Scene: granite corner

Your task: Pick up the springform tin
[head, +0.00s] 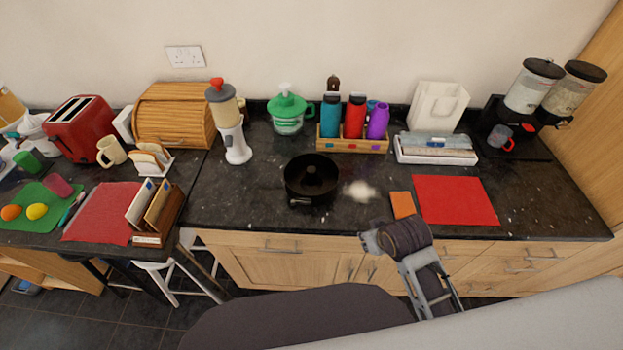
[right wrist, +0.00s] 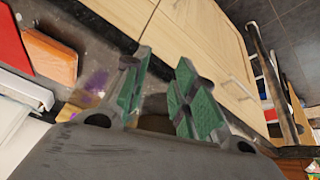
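The springform tin (head: 311,172) is a round black pan with a raised centre and a clasp on its near side. It sits upright on the dark counter in the middle of the head view. My right gripper (head: 369,240) is at the counter's front edge, to the right of and nearer than the tin, and apart from it. In the right wrist view its green-padded fingers (right wrist: 163,70) are spread with a gap between them. I cannot clearly make out the tin in that view. My left gripper is not in view.
The counter left of the tin is clear. Drawers front the counter.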

